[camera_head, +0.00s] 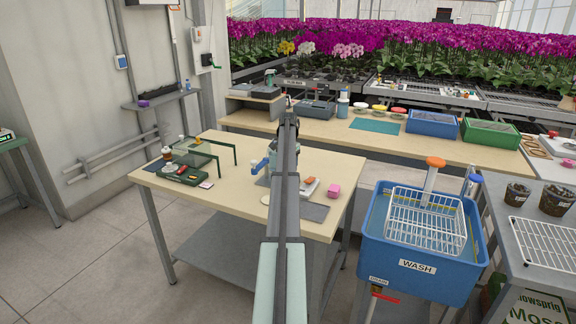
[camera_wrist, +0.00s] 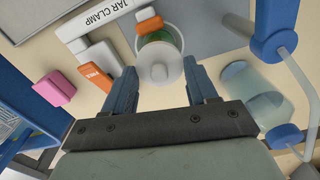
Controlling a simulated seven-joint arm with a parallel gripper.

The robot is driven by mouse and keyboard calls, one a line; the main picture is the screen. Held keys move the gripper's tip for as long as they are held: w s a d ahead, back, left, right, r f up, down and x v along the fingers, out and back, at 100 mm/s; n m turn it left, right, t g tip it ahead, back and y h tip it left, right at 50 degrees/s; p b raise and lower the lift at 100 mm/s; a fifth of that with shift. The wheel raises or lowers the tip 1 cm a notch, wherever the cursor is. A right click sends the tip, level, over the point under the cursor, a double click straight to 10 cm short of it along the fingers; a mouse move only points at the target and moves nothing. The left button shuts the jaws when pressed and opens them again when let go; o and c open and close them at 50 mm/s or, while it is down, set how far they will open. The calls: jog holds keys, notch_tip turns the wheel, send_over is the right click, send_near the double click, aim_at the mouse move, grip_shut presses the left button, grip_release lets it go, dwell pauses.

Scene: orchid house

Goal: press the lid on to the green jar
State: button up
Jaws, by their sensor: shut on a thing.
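In the wrist view my gripper (camera_wrist: 160,78) has its two blue-grey fingers either side of a pale round lid (camera_wrist: 158,54) with a white knob, and is shut on it. The jar (camera_wrist: 154,37) shows green past the lid's upper edge, so the lid overlaps it from above. I cannot tell whether lid and jar touch. The jar stands by a white holder marked JAR CLAMP (camera_wrist: 103,22), with an orange part beside its rim. In the head view my own arm hides the gripper, lid and jar.
A blue-ended grey handle (camera_wrist: 272,30) and a clear bluish vessel (camera_wrist: 250,88) are close on the right.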

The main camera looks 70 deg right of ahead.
dwell(0.8)
jog(key=o, duration=1.3)
jog(key=shift+o, duration=0.2)
jog(key=shift+r, duration=0.1)
jog(key=shift+r, duration=3.35)
grip_shut()
